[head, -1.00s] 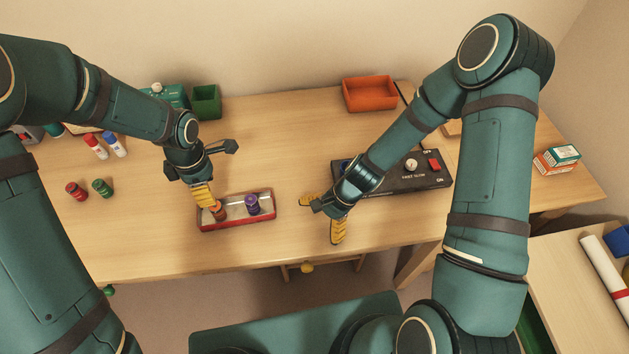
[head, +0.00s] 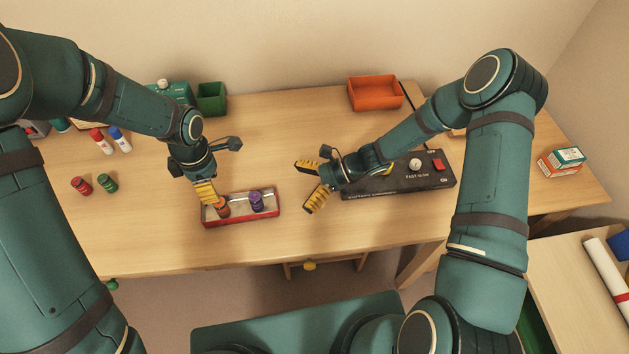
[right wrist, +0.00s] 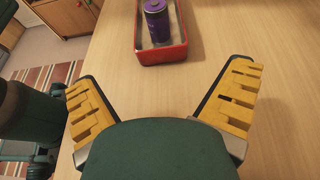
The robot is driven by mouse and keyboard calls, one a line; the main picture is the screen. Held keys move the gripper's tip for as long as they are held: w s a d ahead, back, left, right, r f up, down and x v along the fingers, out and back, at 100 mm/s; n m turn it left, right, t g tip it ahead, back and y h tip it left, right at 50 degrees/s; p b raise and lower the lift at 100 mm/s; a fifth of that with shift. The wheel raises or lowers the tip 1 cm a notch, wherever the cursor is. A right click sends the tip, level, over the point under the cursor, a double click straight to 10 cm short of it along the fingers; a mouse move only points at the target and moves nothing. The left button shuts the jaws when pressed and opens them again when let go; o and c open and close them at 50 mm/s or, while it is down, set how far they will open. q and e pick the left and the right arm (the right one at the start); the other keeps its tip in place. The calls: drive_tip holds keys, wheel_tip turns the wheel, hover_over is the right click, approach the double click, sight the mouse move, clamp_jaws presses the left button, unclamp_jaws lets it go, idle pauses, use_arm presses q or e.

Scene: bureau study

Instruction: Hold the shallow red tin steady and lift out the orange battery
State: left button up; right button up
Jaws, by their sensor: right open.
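The shallow red tin (head: 242,219) lies on the desk. The orange battery (head: 223,210) stands in its left part, partly hidden by my left gripper. In the right wrist view, the tin (right wrist: 163,56) and purple battery (right wrist: 157,24) show ahead, beyond the open fingers.
A black control box (head: 400,186) with a red switch lies behind my right gripper. An orange tray (head: 375,94) and a green container (head: 211,99) stand at the back. The desk between tin and orange tray is clear.

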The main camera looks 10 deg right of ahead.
sight(219, 205)
drive_tip(key=x, duration=0.9)
drive_tip(key=shift+a+f, duration=0.1)
drive_tip(key=shift+a, duration=0.05)
drive_tip(key=c, duration=1.1)
use_arm(q)
drive_tip(key=o, duration=0.4)
wheel_tip(219, 205, down, 10)
drive_tip(key=m, duration=0.3)
drive_tip(key=shift+a+r, duration=0.1)
drive_tip(key=shift+r, duration=0.1)
